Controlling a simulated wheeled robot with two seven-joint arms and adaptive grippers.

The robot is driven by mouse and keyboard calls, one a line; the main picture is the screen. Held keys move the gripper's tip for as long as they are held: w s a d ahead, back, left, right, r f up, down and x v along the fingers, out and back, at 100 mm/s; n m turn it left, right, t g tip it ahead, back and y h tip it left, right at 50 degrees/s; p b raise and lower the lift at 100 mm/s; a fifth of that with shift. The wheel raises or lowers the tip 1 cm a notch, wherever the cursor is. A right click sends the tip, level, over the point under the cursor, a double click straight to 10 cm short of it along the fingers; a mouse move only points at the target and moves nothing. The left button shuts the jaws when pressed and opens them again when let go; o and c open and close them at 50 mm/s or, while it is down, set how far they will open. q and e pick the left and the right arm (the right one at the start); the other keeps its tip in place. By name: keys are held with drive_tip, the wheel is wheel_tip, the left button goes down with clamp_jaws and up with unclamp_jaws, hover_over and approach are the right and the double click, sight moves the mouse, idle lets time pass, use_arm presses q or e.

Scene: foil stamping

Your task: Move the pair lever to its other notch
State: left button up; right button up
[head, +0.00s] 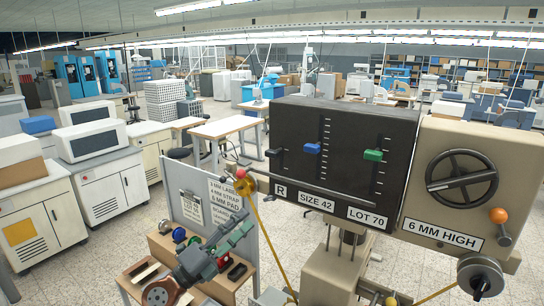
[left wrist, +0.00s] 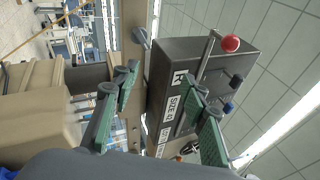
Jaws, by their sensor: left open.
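A dark control box (head: 335,190) carries labels R, SIZE 42 and LOT 70. A lever with a red ball knob (head: 240,173) sticks out at its left end; I take it as the pair lever, though no label names it so. In the left wrist view the red ball (left wrist: 230,43) stands on a metal rod at upper right. My left gripper (head: 240,232) is open and empty, below the red knob and apart from it. Its green-padded fingers also show in the left wrist view (left wrist: 160,77), with the box beyond them. My right gripper is out of view.
A black slider (head: 272,153), a blue slider (head: 311,148) and a green slider (head: 373,155) sit on the box front. A beige housing (head: 465,140) with a handwheel stands at right. A sign panel (head: 180,205) and small bench (head: 165,245) lie close to my left gripper.

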sight(270, 153)
use_arm(q)
drive_tip(key=s+d+r+m+g+y, duration=0.2)
drive_tip(key=s+d+r+m+g, duration=0.4)
drive_tip(key=d+r+m, duration=0.4)
drive_tip(key=a+r+t+y, duration=0.1)
drive_tip(key=a+r+t, duration=0.1)
drive_tip(key=r, duration=0.1)
drive_tip(key=a+r+m+t+y+p, duration=0.1)
drive_tip(key=r+t+y, duration=0.1)
drive_tip(key=r, duration=0.2)
drive_tip(key=a+r+m+t+y+p, duration=0.1)
drive_tip(key=a+r+t+y, duration=0.1)
drive_tip(key=r, duration=0.2)
drive_tip(key=shift+s+a, duration=0.1)
drive_tip(key=shift+a, duration=0.25)
drive_tip(key=p+x, duration=0.2)
drive_tip(key=x, duration=0.4)
drive_tip(key=shift+w+d+f+p, duration=0.2)
drive_tip(key=shift+w+p, duration=0.15)
drive_tip(key=shift+w, duration=0.1)
drive_tip(key=shift+c, duration=0.3)
drive_tip(key=c, duration=0.8)
clamp_jaws()
